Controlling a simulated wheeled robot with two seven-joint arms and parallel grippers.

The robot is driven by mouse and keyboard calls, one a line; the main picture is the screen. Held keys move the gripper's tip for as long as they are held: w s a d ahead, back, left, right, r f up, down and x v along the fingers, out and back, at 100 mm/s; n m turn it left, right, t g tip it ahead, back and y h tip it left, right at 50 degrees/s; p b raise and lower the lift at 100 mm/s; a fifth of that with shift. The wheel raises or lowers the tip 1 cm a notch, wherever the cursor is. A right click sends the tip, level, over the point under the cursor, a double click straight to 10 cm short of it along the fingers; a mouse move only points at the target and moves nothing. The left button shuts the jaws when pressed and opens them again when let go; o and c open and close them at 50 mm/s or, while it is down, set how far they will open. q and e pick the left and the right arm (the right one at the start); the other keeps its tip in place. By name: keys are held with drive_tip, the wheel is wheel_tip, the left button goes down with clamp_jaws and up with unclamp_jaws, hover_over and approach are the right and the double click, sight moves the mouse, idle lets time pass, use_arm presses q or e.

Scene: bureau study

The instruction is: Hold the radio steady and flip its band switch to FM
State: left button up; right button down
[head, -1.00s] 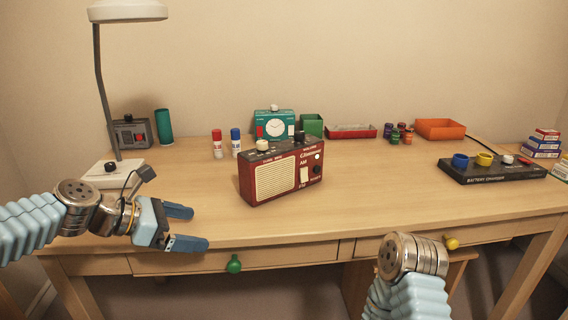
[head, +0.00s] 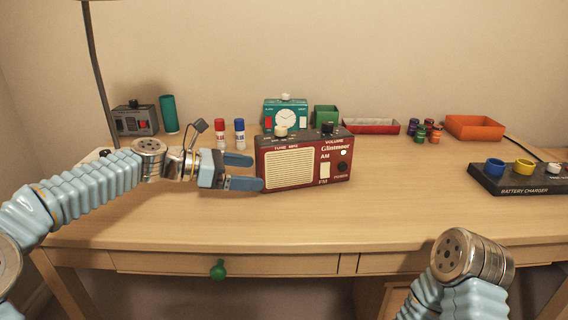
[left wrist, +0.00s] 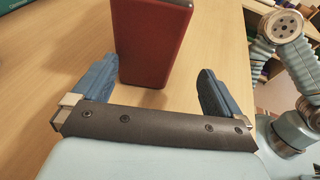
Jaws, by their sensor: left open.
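The red radio (head: 303,163) stands upright on the desk with its front towards me. Its white band switch (head: 325,171) sits between the AM mark above and the FM mark below, on the right part of the front; its exact setting is too small to tell. My left gripper (head: 247,172) is open at the radio's left end, its fingertips close to that side. In the left wrist view the radio's plain red end (left wrist: 155,45) lies ahead between the two blue fingers (left wrist: 157,88). My right arm shows at the lower right, but its gripper is not visible.
The desk in front of the radio is clear.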

sight(278, 176)
use_arm(q)
drive_tip(key=x, duration=0.4)
drive_tip(key=shift+d+f+b, duration=0.25)
drive_tip(key=shift+b, duration=0.1)
drive_tip(key=p+x, duration=0.1)
drive_tip(key=x, duration=0.1)
drive_tip(key=shift+w+d+p, duration=0.15)
drive_tip(key=shift+d+p, duration=0.2)
drive_tip(key=shift+d, duration=0.05)
drive_tip(key=shift+w+d+f, duration=0.15)
drive_tip(key=shift+d+f, duration=0.05)
drive_tip(key=shift+d, duration=0.15)
clamp_jaws()
drive_tip(key=shift+c, duration=1.4)
unclamp_jaws()
